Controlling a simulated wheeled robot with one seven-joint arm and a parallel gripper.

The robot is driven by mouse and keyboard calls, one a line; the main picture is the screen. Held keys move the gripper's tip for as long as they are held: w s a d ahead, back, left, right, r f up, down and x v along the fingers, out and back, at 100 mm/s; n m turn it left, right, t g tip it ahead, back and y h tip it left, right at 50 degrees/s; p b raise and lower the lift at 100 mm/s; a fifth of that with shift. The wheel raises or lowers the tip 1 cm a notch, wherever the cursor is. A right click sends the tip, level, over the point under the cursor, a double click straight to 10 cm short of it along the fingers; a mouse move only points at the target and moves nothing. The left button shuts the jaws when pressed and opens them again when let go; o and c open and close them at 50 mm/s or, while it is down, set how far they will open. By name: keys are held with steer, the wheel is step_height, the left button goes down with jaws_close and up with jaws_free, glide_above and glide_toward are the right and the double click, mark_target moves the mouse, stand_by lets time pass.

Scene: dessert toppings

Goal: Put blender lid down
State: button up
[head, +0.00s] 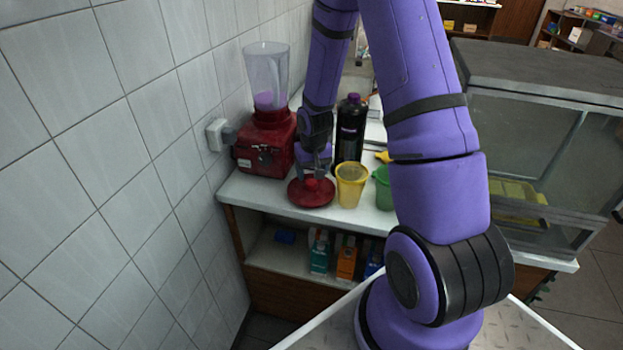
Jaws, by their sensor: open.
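The red blender lid (311,194) lies on the white countertop (268,192) near its front edge. It is round with a raised knob in the middle. My gripper (315,172) points down right over the lid, its fingers at the knob. The gripper is open; I cannot tell whether a finger touches the knob. The blender (265,142) stands behind and to the left of the lid, against the tiled wall. It has a red base and a clear jar, open at the top, with something purple low inside.
A yellow cup (350,184) stands close to the right of the lid, with a green cup (382,187) beyond it. A dark bottle (350,132) stands behind them. A glass case (540,140) is at the right.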

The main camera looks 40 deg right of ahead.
step_height(320, 180, up, 7)
step_height(320, 180, up, 11)
glide_above(313, 185)
steer(key=s+a, duration=0.3)
steer(key=a, duration=0.1)
steer(key=s+a+r+n+t, duration=0.25)
steer(key=s+r, duration=0.35)
steer(key=r, duration=0.3)
steer(key=s+a+r, duration=0.3)
steer(key=s+r, duration=0.1)
steer(key=s, duration=0.4)
steer(key=s+a+r+t, duration=0.1)
steer(key=s+a+r, duration=0.2)
steer(key=s+r, duration=0.2)
steer(key=s+n, duration=0.1)
steer(key=s, duration=0.2)
steer(key=shift+a+r, duration=0.15)
steer(key=shift+r, duration=0.05)
